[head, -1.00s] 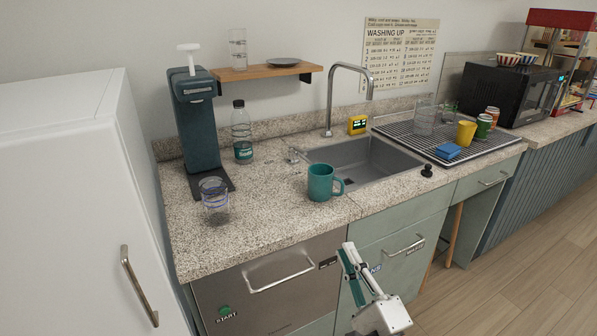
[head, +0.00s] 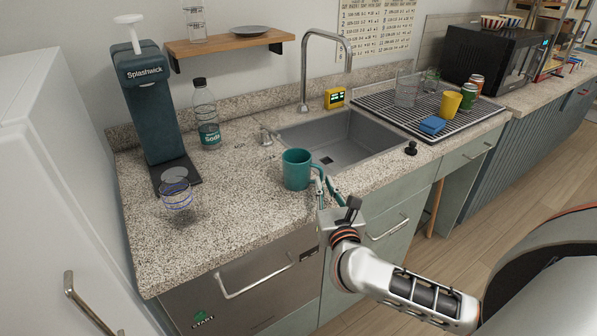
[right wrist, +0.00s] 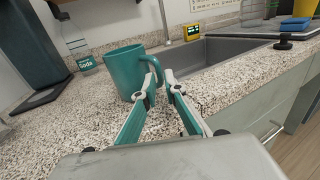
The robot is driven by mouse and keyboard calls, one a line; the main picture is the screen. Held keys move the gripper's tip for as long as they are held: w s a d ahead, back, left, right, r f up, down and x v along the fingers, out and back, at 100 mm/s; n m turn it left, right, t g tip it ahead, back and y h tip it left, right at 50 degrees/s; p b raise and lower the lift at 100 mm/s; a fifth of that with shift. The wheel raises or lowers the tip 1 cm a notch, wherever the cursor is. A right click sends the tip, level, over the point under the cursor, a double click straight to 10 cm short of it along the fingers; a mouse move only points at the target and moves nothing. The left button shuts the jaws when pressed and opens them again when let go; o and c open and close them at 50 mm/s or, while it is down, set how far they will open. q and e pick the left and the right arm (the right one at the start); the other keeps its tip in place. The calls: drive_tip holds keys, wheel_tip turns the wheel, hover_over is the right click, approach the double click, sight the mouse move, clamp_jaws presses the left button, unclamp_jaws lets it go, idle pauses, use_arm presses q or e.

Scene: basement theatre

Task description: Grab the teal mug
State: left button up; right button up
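The teal mug (head: 296,170) stands upright on the speckled counter, left of the sink's front corner. Its handle points right, towards my right gripper. My right gripper (head: 325,186) is at the handle, over the counter's front edge, with its two teal-padded fingers apart. In the right wrist view the mug (right wrist: 126,72) is just beyond the fingertips of the right gripper (right wrist: 163,80). The left finger overlaps the handle, and the right finger is to its right with a gap. I cannot tell whether either finger touches the handle. My left gripper is not in view.
The sink (head: 340,140) is behind and right of the mug. A wire-ringed glass (head: 177,195), a soda bottle (head: 206,120) and a dark drink machine (head: 150,105) stand left. A black stopper (head: 411,149) sits right of the sink.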

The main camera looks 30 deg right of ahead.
drive_tip(key=x, duration=0.3)
drive_tip(key=shift+w, duration=0.35)
drive_tip(key=shift+w+d, duration=0.15)
drive_tip(key=shift+w, duration=0.05)
clamp_jaws()
drive_tip(key=shift+r, duration=0.2)
drive_tip(key=shift+r, duration=0.15)
wheel_tip(320, 180, up, 15)
drive_tip(key=p, duration=0.3)
wheel_tip(320, 180, up, 4)
hover_over(322, 176)
drive_tip(key=shift+w+d+r, duration=0.1)
drive_tip(key=shift+w+r, duration=0.05)
drive_tip(key=shift+w, duration=0.1)
